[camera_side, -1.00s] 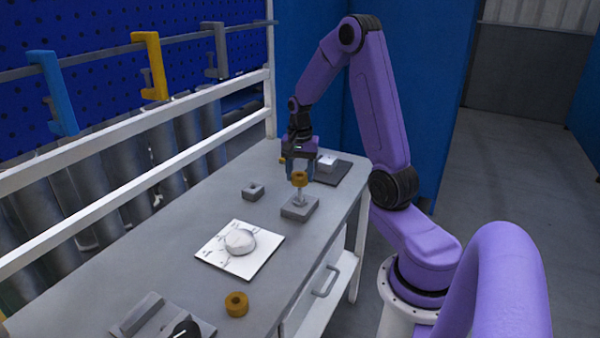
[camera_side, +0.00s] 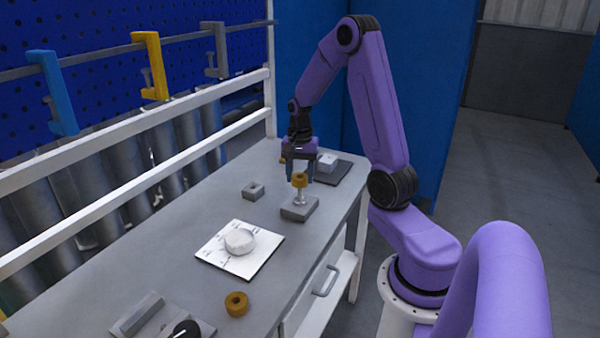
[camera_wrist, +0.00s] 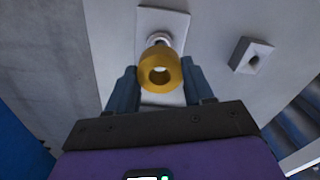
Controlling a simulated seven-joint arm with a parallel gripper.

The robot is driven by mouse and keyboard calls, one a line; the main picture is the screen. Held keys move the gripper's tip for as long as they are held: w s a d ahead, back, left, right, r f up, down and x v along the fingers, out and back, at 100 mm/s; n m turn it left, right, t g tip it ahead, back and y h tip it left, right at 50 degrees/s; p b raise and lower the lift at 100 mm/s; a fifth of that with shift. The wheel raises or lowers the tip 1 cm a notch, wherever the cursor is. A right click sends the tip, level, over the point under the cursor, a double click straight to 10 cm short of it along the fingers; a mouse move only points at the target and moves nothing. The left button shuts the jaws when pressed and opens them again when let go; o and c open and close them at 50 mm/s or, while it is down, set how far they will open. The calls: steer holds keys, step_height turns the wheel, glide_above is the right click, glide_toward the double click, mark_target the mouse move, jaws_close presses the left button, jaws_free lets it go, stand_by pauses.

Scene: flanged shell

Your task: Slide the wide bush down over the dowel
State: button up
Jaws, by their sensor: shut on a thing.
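An orange-yellow bush (camera_side: 299,181) sits at the top of the thin silver dowel (camera_side: 299,197), which rises from a grey square block (camera_side: 299,208) on the bench. My gripper (camera_side: 300,174) points down and is shut on this bush. In the wrist view, the bush (camera_wrist: 160,70) is between my two blue-grey fingers, its bore facing the camera, with a pale metal part behind it. I cannot tell how far the dowel reaches into the bore. A second, similar orange-brown bush (camera_side: 237,303) lies flat near the bench's front edge.
A small grey block with a hole (camera_side: 253,190) stands left of the dowel block. A white plate with a round white piece (camera_side: 239,241) lies nearer the camera. A dark pad with a pale block (camera_side: 328,162) is behind. A grey fixture (camera_side: 160,318) is at the near end.

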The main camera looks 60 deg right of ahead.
mark_target(300, 189)
steer(key=shift+f, duration=2.6)
steer(key=o, duration=1.3)
steer(key=shift+o, duration=0.2)
step_height(300, 189, up, 17)
steer(key=shift+r, duration=0.2)
steer(key=shift+a, duration=0.1)
